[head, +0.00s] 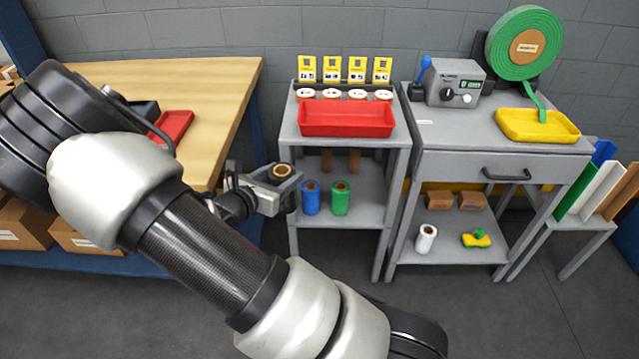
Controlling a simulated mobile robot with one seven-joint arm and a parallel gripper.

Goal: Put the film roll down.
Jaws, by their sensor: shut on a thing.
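The film roll (282,171) is a small roll with a tan core showing at its top end. My gripper (286,181) is shut on it and holds it roughly upright, just left of the middle grey shelf unit (345,186). The gripper hides most of the roll's side, so its colour is hard to tell. A blue roll (311,197) and a green roll (341,198) stand upright side by side on that unit's lower shelf, to the right of my gripper.
A red tray (346,120) lies on the unit's top, before several white reels and yellow cards. The wooden bench (220,100) is at left. The right grey table (470,136) holds a control box and yellow tray (538,126); a white roll (426,239) stands below.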

